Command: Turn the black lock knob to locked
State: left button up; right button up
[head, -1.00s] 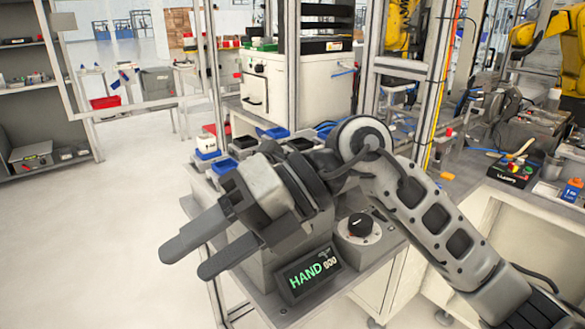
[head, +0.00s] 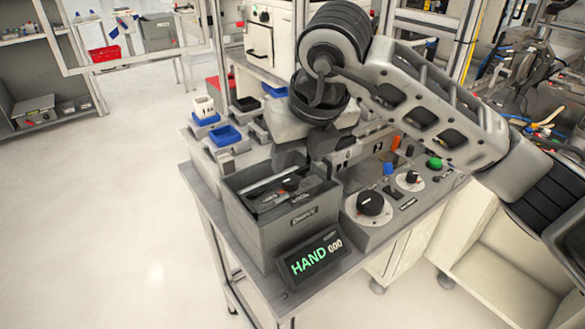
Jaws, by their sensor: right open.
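A large black knob (head: 370,202) sits on a round white plate on the grey control panel. A smaller black knob (head: 412,178) on another white plate is behind it to the right. I cannot tell from any readable marking which is the lock knob. My right gripper (head: 306,156) points down at the back of the grey bin, left of both knobs and apart from them. It is open, with nothing visible between its fingers, though the fingers are partly hidden against the dark background. My left gripper is out of view.
A grey open bin (head: 252,229) with dark items stands left of the large knob. A display (head: 314,258) reading HAND 000 is in front. A green button (head: 434,163), a blue button (head: 388,169) and orange parts are on the panel. Blue trays (head: 225,135) stand behind.

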aim_at(291, 180)
jog(key=p+x, duration=0.1)
jog(key=x, duration=0.5)
jog(key=shift+w+a+f, duration=0.1)
jog(key=shift+w+f, duration=0.05)
jog(key=shift+f, duration=0.05)
jog(key=c, duration=1)
